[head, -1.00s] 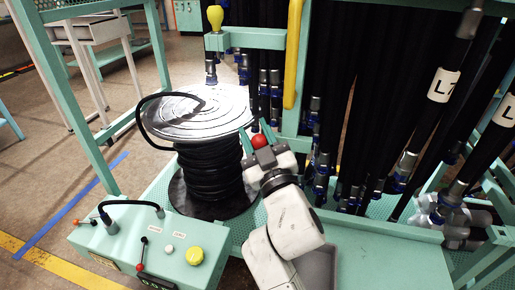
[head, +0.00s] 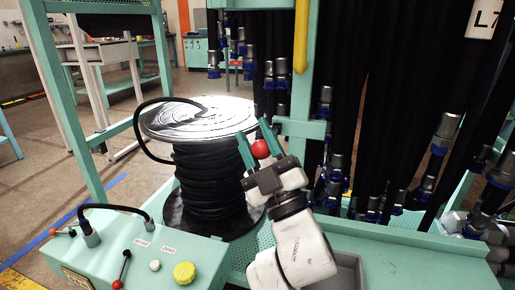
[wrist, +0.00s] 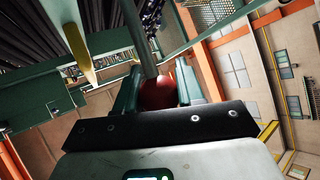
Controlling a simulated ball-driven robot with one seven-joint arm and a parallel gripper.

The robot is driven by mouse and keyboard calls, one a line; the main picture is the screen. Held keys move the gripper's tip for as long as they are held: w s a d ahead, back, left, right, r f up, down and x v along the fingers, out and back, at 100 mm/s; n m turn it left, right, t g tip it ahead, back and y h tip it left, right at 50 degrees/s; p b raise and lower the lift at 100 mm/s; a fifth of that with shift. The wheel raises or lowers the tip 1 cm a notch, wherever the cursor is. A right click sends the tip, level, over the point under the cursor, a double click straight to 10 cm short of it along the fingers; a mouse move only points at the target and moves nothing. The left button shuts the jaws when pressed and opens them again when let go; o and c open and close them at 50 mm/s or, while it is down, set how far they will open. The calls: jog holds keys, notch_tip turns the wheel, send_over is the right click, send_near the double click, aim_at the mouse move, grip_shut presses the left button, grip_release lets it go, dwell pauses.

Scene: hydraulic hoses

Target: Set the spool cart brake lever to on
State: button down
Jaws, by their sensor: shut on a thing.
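The lever's red ball knob (head: 260,149) sits between the two green fingers of my gripper (head: 253,130), just right of the spool. In the wrist view the red knob (wrist: 158,93) is between the fingers (wrist: 158,75), and a grey rod (wrist: 140,38) runs from it toward the top of the picture. My gripper is shut on the knob. The spool (head: 203,119) has a shiny round top flange and black hose wound below it. The rod is hard to make out in the head view, and no on or off marking is readable.
A green control box (head: 135,250) with a red-knobbed lever, a yellow knob and a hose stands at the lower left. Dark hoses with metal fittings (head: 340,160) hang close on the right. A green post (head: 303,60) rises behind my gripper.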

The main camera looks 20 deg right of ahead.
jog(key=shift+s+f+b, duration=0.15)
jog(key=shift+f+b, duration=0.7)
jog(key=shift+b, duration=0.05)
jog(key=shift+a, duration=0.15)
jog(key=c, duration=1)
grip_release()
jog(key=shift+b+v, duration=2.6)
jog(key=shift+v, duration=2.9)
